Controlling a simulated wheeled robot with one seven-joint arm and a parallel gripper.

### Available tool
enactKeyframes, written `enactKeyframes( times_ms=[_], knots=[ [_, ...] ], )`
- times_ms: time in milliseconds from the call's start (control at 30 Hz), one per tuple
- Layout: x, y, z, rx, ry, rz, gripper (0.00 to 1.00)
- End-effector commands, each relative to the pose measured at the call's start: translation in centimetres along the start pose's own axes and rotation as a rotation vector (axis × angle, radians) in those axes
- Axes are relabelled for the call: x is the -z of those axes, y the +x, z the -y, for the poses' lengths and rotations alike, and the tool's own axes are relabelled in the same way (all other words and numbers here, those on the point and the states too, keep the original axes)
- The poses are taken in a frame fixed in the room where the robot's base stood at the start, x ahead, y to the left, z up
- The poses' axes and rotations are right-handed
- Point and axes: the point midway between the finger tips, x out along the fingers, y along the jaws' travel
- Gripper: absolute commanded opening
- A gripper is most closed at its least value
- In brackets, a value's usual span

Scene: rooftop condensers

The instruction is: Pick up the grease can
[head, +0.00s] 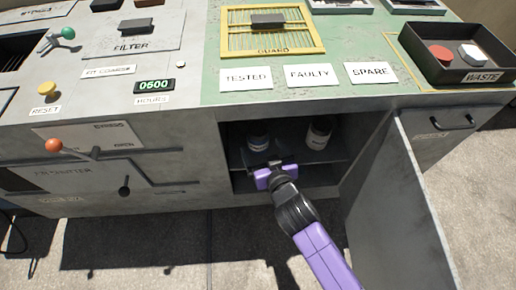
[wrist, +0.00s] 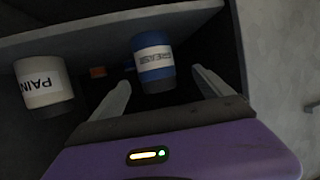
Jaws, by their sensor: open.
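The grease can (head: 258,142) is a blue can with a pale label. It stands at the left on the shelf inside the open cabinet. In the wrist view the blue can (wrist: 155,72) appears ahead, between my two fingers. My gripper (head: 275,164) is at the cabinet opening, just in front of and slightly right of the can in the head view. In the wrist view my gripper (wrist: 162,88) has its fingers spread, with nothing clasped. Whether the fingertips reach beside the can is hard to tell.
The open cabinet door (head: 405,200) stands right of my arm. The countertop (head: 215,110) lies above the opening.

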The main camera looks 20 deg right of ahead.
Motion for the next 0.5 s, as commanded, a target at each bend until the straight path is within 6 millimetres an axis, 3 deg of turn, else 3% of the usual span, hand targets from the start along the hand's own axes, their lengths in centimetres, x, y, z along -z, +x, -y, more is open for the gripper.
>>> enactKeyframes(
  times_ms=[33,100,500],
  knots=[
    [-0.3,1.3,0.2,-0.006,0.003,-0.004,0.89],
    [-0.1,2.2,0.2,-0.014,0.004,-0.003,0.89],
    [0.1,5.9,-0.1,-0.022,0.007,-0.003,0.89]
  ],
)
